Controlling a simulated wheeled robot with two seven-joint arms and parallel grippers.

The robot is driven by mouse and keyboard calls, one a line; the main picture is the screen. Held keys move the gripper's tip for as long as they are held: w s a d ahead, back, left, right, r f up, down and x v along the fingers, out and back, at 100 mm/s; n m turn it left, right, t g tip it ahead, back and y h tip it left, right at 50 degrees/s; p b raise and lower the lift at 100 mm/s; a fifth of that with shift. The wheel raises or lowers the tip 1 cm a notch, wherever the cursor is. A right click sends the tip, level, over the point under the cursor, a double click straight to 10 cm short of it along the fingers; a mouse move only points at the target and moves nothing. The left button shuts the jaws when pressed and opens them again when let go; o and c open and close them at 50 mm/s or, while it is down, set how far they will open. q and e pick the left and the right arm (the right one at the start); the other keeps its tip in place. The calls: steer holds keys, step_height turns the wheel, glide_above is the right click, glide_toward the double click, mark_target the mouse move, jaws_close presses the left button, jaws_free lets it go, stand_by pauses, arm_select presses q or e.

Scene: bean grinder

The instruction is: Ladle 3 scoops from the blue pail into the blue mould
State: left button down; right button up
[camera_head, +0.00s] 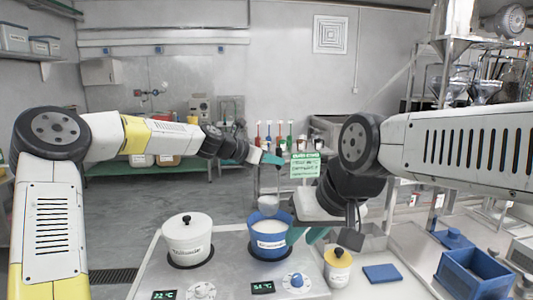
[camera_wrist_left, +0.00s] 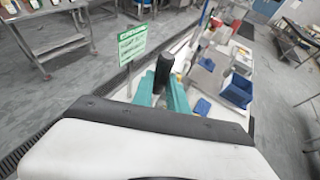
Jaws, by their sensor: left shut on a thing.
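The blue pail (camera_head: 270,245) stands on the hotplate counter, open, with pale contents. My left gripper (camera_head: 272,159) is above and behind it, shut on the ladle's dark handle (camera_wrist_left: 163,75), which shows between its teal fingers. The ladle's pale bowl (camera_head: 268,202) hangs over the pail's rear rim; I cannot tell whether it holds anything. A blue open box (camera_head: 474,273), which looks like the blue mould, stands at the right; it also shows in the left wrist view (camera_wrist_left: 236,92). My right gripper (camera_head: 318,235) is mostly hidden below its dark wrist, right of the pail.
A white lidded pot (camera_head: 187,241) stands left of the pail. A small yellow-and-white lidded jar (camera_head: 338,268) and a flat blue pad (camera_head: 382,273) lie between pail and box. A green sign (camera_head: 305,165) stands behind. A blue lidded thing (camera_head: 452,238) is behind the box.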

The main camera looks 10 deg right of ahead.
mark_target(274, 197)
arm_select(q)
steer(key=shift+f, duration=6.9)
step_height(274, 197, up, 16)
